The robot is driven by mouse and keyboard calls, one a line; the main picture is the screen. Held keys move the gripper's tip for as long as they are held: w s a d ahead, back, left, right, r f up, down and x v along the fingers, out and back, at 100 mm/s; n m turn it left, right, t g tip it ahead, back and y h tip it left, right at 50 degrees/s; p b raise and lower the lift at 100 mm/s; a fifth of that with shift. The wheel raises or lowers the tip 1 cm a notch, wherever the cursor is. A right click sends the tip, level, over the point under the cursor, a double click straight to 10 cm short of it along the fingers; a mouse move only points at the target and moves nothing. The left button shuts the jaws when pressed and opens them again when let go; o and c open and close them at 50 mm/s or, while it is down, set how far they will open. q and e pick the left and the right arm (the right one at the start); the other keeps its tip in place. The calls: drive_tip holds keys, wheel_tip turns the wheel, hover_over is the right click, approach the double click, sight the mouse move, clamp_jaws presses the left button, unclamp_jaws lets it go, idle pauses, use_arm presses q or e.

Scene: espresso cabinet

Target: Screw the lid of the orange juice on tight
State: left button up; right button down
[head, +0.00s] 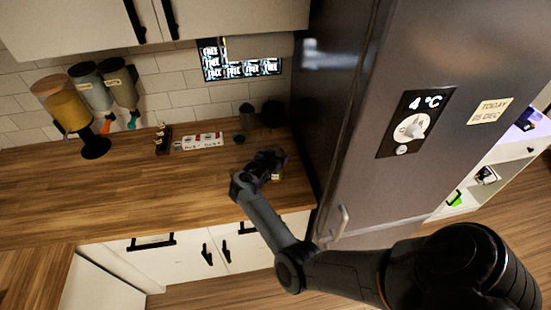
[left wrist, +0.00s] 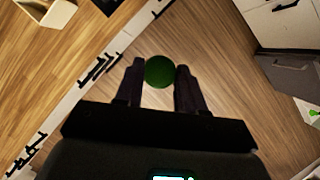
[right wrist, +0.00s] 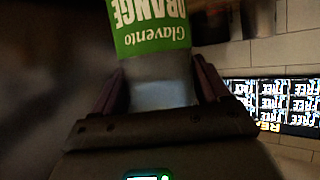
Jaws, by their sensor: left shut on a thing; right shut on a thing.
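The orange juice bottle (right wrist: 150,28) shows in the right wrist view with a green label whose print is upside down. My right gripper (right wrist: 160,75) is shut on its clear lower-looking part, between the fingers. In the head view my right gripper (head: 262,166) is over the counter near the fridge, and the bottle is mostly hidden there. A round green lid (left wrist: 159,71) sits between the fingertips of my left gripper (left wrist: 159,76), which is shut on it. The left gripper is outside the head view. The lid and bottle do not appear together in any view.
The wooden counter (head: 120,190) is largely clear on the left. Dispensers (head: 90,95), a small dark item (head: 163,139), a white-and-red box (head: 203,141) and a dark glass container (head: 247,117) stand along the back. The tall fridge (head: 350,120) borders the right arm's side.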

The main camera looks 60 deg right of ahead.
drive_tip(key=shift+r, duration=0.2)
use_arm(q)
drive_tip(key=shift+f, duration=0.1)
use_arm(e)
drive_tip(key=shift+r, duration=4.8)
